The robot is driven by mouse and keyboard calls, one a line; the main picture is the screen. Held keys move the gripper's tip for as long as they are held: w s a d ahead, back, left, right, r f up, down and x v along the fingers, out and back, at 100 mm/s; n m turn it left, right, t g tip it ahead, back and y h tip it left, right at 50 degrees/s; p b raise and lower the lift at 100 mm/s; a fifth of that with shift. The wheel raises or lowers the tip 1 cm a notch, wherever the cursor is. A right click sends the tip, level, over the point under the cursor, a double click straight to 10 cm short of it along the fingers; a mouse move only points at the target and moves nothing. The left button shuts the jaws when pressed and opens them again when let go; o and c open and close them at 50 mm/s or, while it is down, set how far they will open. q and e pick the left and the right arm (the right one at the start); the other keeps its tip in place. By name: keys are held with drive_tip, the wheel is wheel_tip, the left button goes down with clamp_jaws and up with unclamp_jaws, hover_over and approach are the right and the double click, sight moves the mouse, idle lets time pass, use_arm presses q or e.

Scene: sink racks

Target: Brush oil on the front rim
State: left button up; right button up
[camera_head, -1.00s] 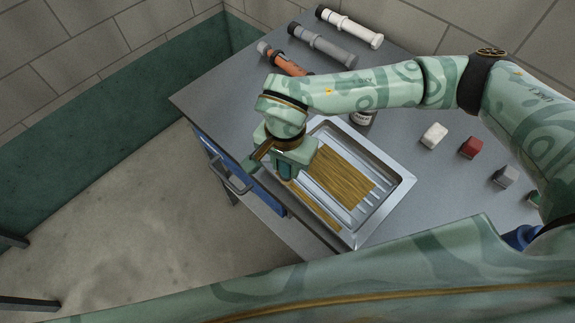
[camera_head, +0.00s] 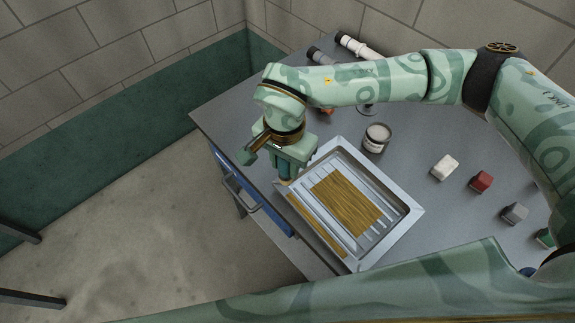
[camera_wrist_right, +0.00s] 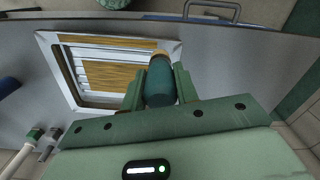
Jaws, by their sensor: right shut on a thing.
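A silver metal tray (camera_head: 405,228) with raised ribs lies on the grey worktop. A wide golden-brown panel (camera_head: 347,198) covers its middle, and a narrow golden-brown strip (camera_head: 318,226) runs along its front rim. The strip also shows in the right wrist view (camera_wrist_right: 105,41). My right gripper (camera_head: 288,174) is at the tray's left front corner. It is shut on a teal brush handle (camera_wrist_right: 160,82), with a tan end towards the strip. Whether the brush tip touches the rim cannot be told. My left gripper is not in view.
A jar (camera_head: 376,138) stands behind the tray. A white block (camera_head: 445,167), a red block (camera_head: 481,181) and a grey block (camera_head: 514,213) lie to the right. A white tube (camera_head: 358,47) lies at the back. A drawer handle (camera_head: 240,193) sticks out in front.

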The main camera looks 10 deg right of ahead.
drive_tip(key=shift+s+r+p, duration=0.1)
drive_tip(key=shift+r+p, duration=0.35)
drive_tip(key=shift+r, duration=0.65)
